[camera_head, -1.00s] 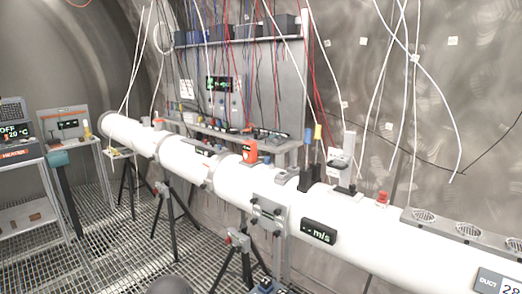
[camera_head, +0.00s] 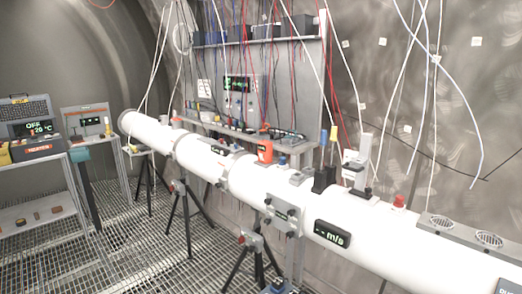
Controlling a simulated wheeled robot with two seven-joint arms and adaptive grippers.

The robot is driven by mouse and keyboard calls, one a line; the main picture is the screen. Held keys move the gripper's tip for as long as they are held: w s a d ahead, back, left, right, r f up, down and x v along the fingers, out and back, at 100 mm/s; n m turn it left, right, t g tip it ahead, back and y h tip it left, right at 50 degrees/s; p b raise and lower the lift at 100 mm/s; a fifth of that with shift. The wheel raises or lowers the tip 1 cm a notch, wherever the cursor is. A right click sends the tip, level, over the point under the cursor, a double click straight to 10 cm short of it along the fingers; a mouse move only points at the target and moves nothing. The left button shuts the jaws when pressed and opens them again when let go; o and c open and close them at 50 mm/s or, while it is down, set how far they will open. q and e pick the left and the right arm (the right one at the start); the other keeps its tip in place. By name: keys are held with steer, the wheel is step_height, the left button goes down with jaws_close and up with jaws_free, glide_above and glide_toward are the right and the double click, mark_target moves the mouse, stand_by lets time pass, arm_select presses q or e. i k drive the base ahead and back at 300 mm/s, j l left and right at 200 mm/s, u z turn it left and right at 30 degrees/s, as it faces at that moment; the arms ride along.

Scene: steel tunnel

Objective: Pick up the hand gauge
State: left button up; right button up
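An orange hand-held device (camera_head: 265,151), which may be the hand gauge, stands upright at the back side of the white duct (camera_head: 205,158), near the middle of the view. Its lower end is hidden or too small to make out, so I cannot tell what it rests on. Neither of my grippers is in view.
The long white duct runs from back left to front right on black tripods (camera_head: 183,215). A wall bench (camera_head: 240,132) stands behind it. A heater unit (camera_head: 35,148) sits on a grey cart at left. The grated floor (camera_head: 150,255) is open between cart and duct. Cables hang overhead.

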mark_target(265, 147)
steer(key=i+j, duration=0.45)
steer(key=i, duration=0.2)
steer(key=i+j+z, duration=0.1)
steer(key=i+j, duration=0.4)
steer(key=i, duration=0.15)
